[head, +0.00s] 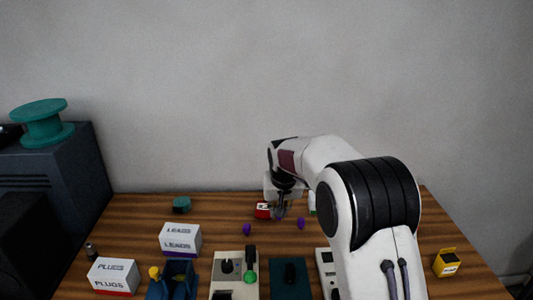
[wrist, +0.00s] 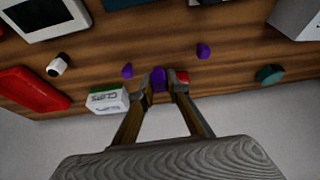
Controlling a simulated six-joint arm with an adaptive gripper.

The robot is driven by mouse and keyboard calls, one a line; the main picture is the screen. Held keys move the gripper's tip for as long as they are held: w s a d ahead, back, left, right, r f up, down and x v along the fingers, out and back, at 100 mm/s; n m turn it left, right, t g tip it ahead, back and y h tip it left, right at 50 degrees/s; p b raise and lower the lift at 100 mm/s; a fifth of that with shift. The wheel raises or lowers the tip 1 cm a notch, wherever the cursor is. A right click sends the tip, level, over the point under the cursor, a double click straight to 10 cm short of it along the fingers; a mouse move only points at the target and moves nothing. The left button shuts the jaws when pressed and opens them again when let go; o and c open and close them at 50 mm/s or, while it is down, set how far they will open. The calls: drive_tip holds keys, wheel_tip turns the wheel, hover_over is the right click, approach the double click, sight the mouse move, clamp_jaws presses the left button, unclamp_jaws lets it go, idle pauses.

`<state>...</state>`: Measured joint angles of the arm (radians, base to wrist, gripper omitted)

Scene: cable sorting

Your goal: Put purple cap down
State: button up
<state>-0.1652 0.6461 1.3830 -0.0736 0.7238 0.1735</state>
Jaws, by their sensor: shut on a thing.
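My gripper (head: 281,209) is low over the back middle of the table in the head view. In the wrist view my gripper (wrist: 160,88) is shut on a purple cap (wrist: 158,77) between its fingertips. Whether that cap touches the table I cannot tell. Two other purple caps lie loose on the wood. In the head view one cap (head: 247,230) is left of the gripper and the other (head: 300,223) is just right of it. They also show in the wrist view, one (wrist: 203,51) at the right, one (wrist: 127,70) at the left.
A red box (head: 262,210) stands close beside my gripper. A white CLIPS box (wrist: 108,100) is near the other finger. A teal piece (head: 182,204), a LEADS box (head: 180,240) and a PLUGS box (head: 113,277) are left. A yellow box (head: 446,263) is right. Bare wood surrounds the loose caps.

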drive_tip(key=shift+s+d+f+m, duration=0.1)
drive_tip(key=shift+s+f+m, duration=0.05)
drive_tip(key=shift+f+m, duration=0.15)
drive_tip(key=s+d+r+m, duration=0.1)
drive_tip(key=s+d, duration=0.2)
drive_tip(key=s, duration=0.3)
drive_tip(key=s+d+r+m+h, duration=0.1)
drive_tip(key=s+d+r, duration=0.1)
drive_tip(key=s, duration=0.4)
drive_tip(key=s+d+r+m, duration=0.1)
drive_tip(key=s+d+r, duration=0.1)
drive_tip(key=s+d, duration=0.2)
drive_tip(key=shift+s+d+r+h, duration=0.3)
drive_tip(key=shift+s+d, duration=0.1)
drive_tip(key=shift+s, duration=0.85)
drive_tip(key=shift+f, duration=0.1)
